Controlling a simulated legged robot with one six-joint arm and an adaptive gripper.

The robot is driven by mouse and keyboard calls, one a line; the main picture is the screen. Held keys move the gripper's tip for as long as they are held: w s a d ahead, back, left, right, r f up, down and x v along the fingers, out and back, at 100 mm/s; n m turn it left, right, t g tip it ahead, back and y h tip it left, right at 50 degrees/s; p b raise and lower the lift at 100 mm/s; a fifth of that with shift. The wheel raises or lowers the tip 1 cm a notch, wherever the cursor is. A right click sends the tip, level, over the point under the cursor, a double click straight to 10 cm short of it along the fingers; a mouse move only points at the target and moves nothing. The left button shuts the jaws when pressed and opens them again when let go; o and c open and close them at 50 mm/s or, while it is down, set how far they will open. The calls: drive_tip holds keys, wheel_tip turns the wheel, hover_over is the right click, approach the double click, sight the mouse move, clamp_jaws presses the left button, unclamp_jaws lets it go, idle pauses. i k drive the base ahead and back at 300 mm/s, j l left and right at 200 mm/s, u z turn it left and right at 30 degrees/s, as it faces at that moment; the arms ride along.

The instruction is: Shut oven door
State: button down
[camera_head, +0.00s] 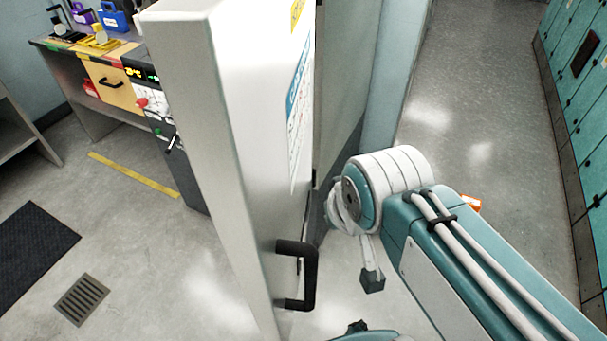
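A tall white door panel (235,120) stands edge-on in the middle of the view, swung out from a grey body (345,75) behind it. It carries a blue and a yellow label and a black bar handle (309,275) low on its right face. I take it for the oven door, but no oven interior shows. My teal and white arm reaches in from the lower right. Its end, my gripper (368,270), hangs to the right of the handle with a dark tip and looks apart from it. Most of the gripper is hidden by my arm, so its opening is unclear.
At the back left, a bench holds a yellow drawer (112,85), coloured boxes and a dark unit with a green display (152,75). A floor drain (83,299) and dark mat (30,255) lie left. Teal lockers (580,110) line the right.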

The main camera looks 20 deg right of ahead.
sight(236, 78)
drive_tip(key=k+z, duration=0.2)
drive_tip(key=k, duration=0.7)
